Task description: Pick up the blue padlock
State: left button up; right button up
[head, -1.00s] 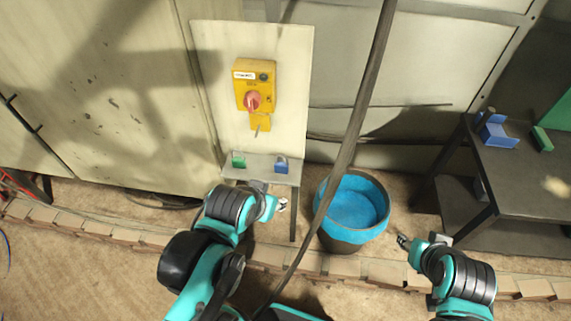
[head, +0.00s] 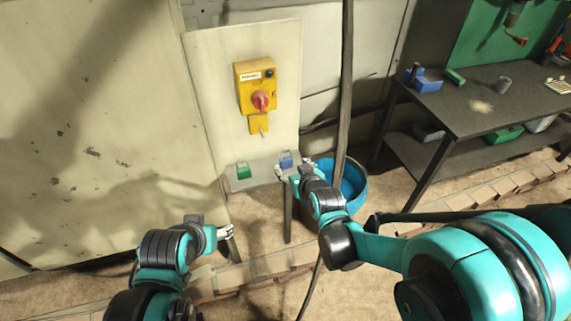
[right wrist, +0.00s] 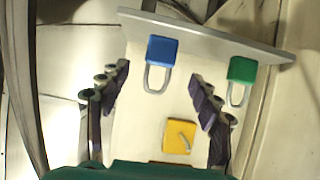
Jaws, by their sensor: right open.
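The blue padlock (head: 286,161) lies on the small grey shelf (head: 262,171) below the yellow switch box, near the shelf's right end. In the right wrist view the blue padlock (right wrist: 162,50) shows whole, its shackle pointing down the picture. My right gripper (head: 283,172) is at the shelf's front by this padlock. Its open fingers (right wrist: 160,76) show on both sides of the shackle, with nothing held. A green padlock (head: 243,171) lies on the shelf's left part. My left gripper (head: 227,231) is below and left of the shelf; its jaw opening is too small to judge.
The yellow switch box (head: 256,85) with a red knob is on the panel above the shelf. A blue-lined bin (head: 352,185) stands right of the shelf. A dark cable (head: 346,80) hangs in front of it. A dark workbench (head: 465,105) stands at the right.

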aim_at(287, 161)
jog(key=b+x, duration=0.3)
jog(key=x, duration=0.4)
jog(key=shift+w+f, duration=0.2)
jog(key=shift+w, duration=0.1)
jog(key=shift+s+r, duration=0.1)
jog(key=shift+c, duration=0.6)
jog(key=c, duration=1.2)
